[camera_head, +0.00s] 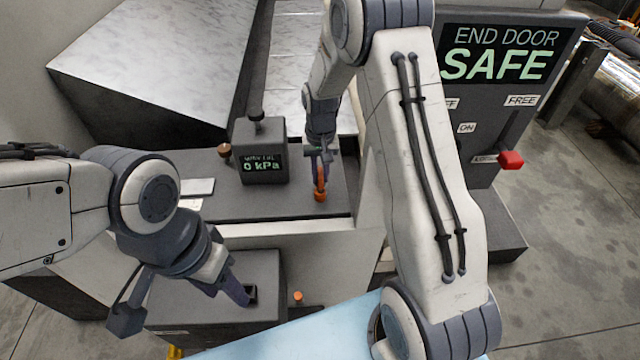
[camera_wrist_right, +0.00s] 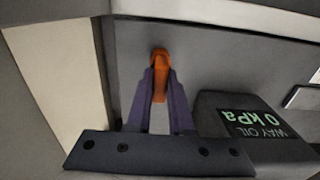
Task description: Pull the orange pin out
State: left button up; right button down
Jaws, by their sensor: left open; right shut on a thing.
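The orange pin (camera_head: 320,194) is at the front edge of the dark ledge, right of the gauge box. My right gripper (camera_head: 319,172) reaches down from above and is shut on it. In the right wrist view the pin (camera_wrist_right: 160,62) shows between the two purple fingers of my right gripper (camera_wrist_right: 158,95), its orange end sticking out past the tips. Whether its lower end is still seated is hidden.
The gauge box (camera_head: 262,165) reads 0 kPa and stands left of the pin. A panel (camera_head: 508,55) at the right reads "END DOOR SAFE", with a red-handled lever (camera_head: 511,160) below. A small orange knob (camera_head: 298,296) is near the lower box (camera_head: 215,315).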

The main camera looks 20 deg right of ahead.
aim_at(320, 173)
jog(key=shift+r+p, duration=2.35)
jog(key=shift+r, duration=0.8)
